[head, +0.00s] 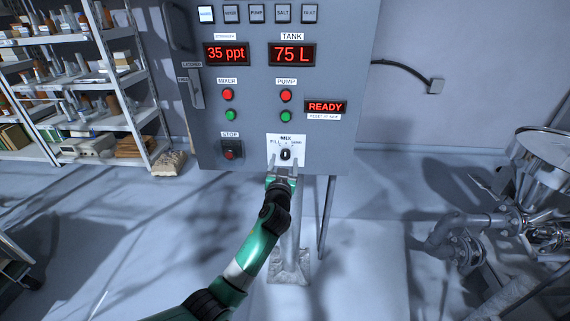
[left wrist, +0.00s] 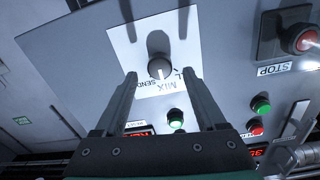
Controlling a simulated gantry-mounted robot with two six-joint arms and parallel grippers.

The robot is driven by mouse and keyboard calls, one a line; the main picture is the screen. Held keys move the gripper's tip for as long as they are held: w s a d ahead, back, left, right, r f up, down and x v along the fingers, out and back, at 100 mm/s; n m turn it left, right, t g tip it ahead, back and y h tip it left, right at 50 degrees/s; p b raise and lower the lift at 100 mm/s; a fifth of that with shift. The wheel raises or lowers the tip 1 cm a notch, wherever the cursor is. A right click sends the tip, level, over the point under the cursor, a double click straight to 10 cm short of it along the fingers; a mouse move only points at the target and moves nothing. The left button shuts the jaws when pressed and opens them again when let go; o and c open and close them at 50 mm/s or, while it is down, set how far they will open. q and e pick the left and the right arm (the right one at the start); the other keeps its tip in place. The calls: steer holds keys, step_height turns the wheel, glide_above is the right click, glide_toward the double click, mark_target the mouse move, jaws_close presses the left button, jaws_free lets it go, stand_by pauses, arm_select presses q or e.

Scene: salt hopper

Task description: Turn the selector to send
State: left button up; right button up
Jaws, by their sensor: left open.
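The selector (head: 285,154) is a dark knob on a white plate (head: 299,140) low on the grey control panel, marked FILL, MIX and SEND. Its pale mark appears to point toward MIX. SEND is at the right of the plate in the head view. My left gripper (head: 284,164) is open in front of the plate, with one finger to each side of the knob. In the left wrist view the knob (left wrist: 160,65) sits just beyond and between the fingertips (left wrist: 160,74); I see no contact. My right gripper is not in view.
The STOP button (head: 231,150) is left of the plate. Red and green MIXER and PUMP buttons (head: 285,96) sit above, under displays reading 35 ppt and 75 L. A READY display (head: 325,107) is to the right. Shelves (head: 75,95) stand left, metal pipework (head: 465,240) right.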

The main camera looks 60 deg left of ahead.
mark_target(286, 154)
arm_select(q)
steer(key=shift+x, duration=1.15)
jaws_close()
